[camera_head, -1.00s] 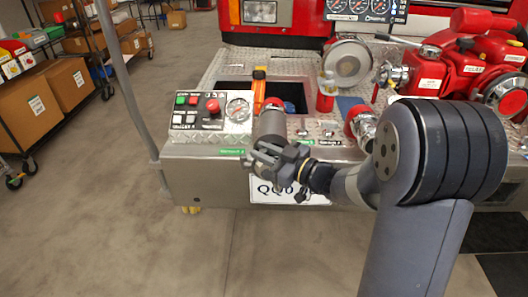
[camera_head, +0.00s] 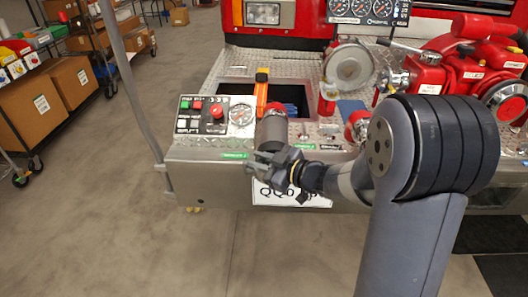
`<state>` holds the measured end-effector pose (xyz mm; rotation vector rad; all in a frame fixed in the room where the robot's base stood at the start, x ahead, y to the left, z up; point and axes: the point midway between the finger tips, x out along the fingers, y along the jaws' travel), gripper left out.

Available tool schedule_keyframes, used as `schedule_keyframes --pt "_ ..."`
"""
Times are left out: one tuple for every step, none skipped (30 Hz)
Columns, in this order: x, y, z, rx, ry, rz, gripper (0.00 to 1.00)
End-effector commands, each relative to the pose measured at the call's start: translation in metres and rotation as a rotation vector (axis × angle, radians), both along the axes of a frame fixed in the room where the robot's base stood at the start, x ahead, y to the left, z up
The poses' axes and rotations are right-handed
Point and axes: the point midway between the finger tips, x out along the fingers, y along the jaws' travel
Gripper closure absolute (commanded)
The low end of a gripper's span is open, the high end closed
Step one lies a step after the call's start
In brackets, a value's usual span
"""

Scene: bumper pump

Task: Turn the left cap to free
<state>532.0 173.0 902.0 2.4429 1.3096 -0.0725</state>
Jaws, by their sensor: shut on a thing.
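The left cap (camera_head: 276,107) is at the front edge of the metal deck; only its red top shows. The grey cylindrical end of my arm, with my gripper (camera_head: 273,117), covers its front. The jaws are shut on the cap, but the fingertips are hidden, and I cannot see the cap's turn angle. A second red-and-silver cap (camera_head: 357,121) stands to the right, partly behind my forearm.
A control panel (camera_head: 203,114) with a red knob and a gauge lies left of the cap. An orange handle (camera_head: 261,92) rises behind it. A red pump (camera_head: 450,75) fills the right. A grey pole (camera_head: 128,75) stands left; the floor in front is clear.

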Motion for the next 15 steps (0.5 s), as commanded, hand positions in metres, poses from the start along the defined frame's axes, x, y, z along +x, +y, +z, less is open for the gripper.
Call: schedule_keyframes --pt "0.000 0.003 0.005 -0.033 0.003 0.002 1.00" --pt "-0.001 0.004 0.004 -0.052 0.004 0.003 1.00" --pt "0.000 0.005 0.003 -0.078 0.003 0.003 1.00" --pt "0.000 0.006 0.002 -0.095 0.005 0.003 1.00" --pt "0.000 0.007 0.001 -0.111 0.006 0.002 1.00" --pt "0.000 0.008 0.000 -0.133 0.006 0.001 1.00" --pt "0.000 0.009 -0.001 -0.147 0.006 0.003 1.00" --pt "0.000 0.010 -0.002 -0.162 0.007 0.003 1.00" --pt "0.000 0.010 -0.003 -0.178 0.008 0.001 1.00" --pt "0.000 0.011 -0.004 -0.189 0.008 0.002 1.00" --pt "0.000 0.011 -0.005 -0.199 0.009 0.001 1.00" --pt "0.000 0.012 -0.006 -0.210 0.008 0.001 1.00" --pt "0.000 0.012 -0.007 -0.218 0.008 0.001 1.00" --pt "0.000 0.012 -0.007 -0.224 0.008 0.001 1.00" --pt "0.000 0.013 -0.008 -0.232 0.009 0.001 1.00"
